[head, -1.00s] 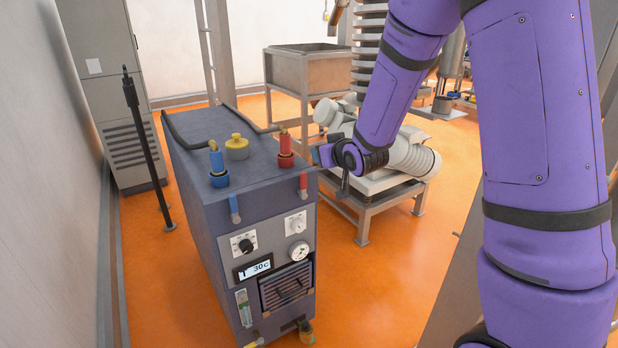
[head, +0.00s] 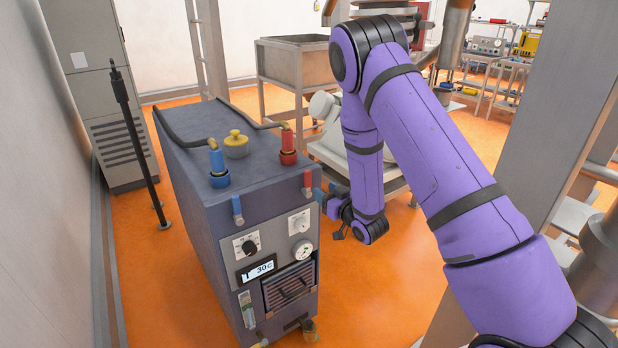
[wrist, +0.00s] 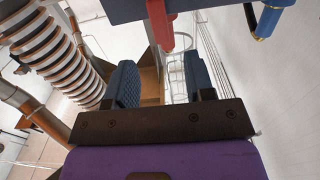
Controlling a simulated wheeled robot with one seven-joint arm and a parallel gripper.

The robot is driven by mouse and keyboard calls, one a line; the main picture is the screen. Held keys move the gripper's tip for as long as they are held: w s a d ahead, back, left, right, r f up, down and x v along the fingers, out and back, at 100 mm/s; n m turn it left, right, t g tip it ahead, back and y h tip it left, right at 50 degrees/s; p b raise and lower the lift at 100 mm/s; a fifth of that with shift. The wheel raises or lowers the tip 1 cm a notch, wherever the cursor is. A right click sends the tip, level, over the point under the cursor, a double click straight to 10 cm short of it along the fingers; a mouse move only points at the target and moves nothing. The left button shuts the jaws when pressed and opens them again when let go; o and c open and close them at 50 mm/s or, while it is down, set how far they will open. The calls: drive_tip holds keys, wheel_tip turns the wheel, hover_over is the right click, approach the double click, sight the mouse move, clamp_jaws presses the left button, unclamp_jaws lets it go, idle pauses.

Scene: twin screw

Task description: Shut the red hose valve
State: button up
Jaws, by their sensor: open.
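The red hose valve's handle (head: 307,182) hangs near the top right corner of the front of the blue-grey unit (head: 205,260), below the red hose fitting (head: 288,148). The wrist view shows the red handle (wrist: 160,24) above the gap between my fingers, apart from them. My gripper (head: 322,197) is at the unit's front right edge, just right of and below the handle, partly hidden by the unit and my own wrist. In the wrist view my gripper (wrist: 163,78) is open, with nothing between its dark blue fingers.
A blue handle (head: 237,209) hangs left of the red one, below a blue fitting (head: 217,165); the blue handle also shows in the wrist view (wrist: 268,20). Dials, a display (head: 258,268) and a gauge are below. Orange floor (head: 375,285) is open to the right.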

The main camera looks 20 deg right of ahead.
sight(309, 178)
drive_tip(key=x, duration=0.9)
drive_tip(key=shift+w+a, duration=0.15)
drive_tip(key=shift+w, duration=0.2)
clamp_jaws()
